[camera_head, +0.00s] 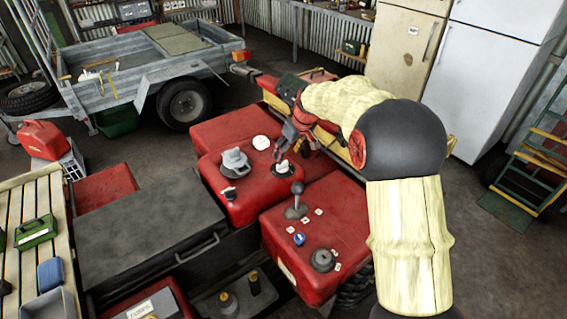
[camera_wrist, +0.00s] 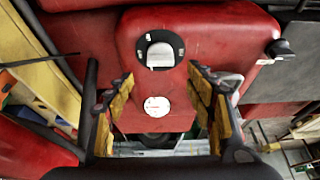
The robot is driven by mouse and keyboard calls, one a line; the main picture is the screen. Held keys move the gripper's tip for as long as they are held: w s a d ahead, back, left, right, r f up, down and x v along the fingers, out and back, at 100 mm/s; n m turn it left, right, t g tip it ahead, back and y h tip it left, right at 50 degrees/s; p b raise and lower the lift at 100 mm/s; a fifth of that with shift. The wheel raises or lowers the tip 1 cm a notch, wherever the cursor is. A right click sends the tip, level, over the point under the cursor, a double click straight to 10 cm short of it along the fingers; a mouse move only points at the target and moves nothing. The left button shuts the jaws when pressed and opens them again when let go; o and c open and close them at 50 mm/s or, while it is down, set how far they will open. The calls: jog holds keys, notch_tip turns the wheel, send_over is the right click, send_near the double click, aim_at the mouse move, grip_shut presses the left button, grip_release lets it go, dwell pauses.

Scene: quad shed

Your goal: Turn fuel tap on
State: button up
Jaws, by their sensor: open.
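The fuel tap appears to be the round black plate with a pale grey lever (camera_wrist: 160,56) on the red quad body, with small white marks around it that I cannot read. In the wrist view the lever spans the plate's middle and lower part. The tap also shows in the head view (camera_head: 284,170), just below my gripper. My gripper (camera_head: 282,152) is open and empty. In the wrist view its yellow-padded fingers (camera_wrist: 160,80) stand wide apart, left and right, with the tap between and beyond their tips. I see no contact with the lever.
A white round gauge (camera_wrist: 157,106) and a grey cap (camera_head: 235,161) sit close to the tap. A black knob (camera_head: 229,193), a gear lever (camera_head: 297,200), a blue knob (camera_head: 299,239) and a dark dial (camera_head: 323,260) stand on the red body nearby. A trailer (camera_head: 140,75) stands behind.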

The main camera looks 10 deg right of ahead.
aim_at(283, 163)
jog(key=b+x, duration=0.1)
jog(key=x, duration=0.6)
jog(key=shift+b, duration=0.3)
jog(key=shift+c, duration=0.7)
jog(key=c, duration=1)
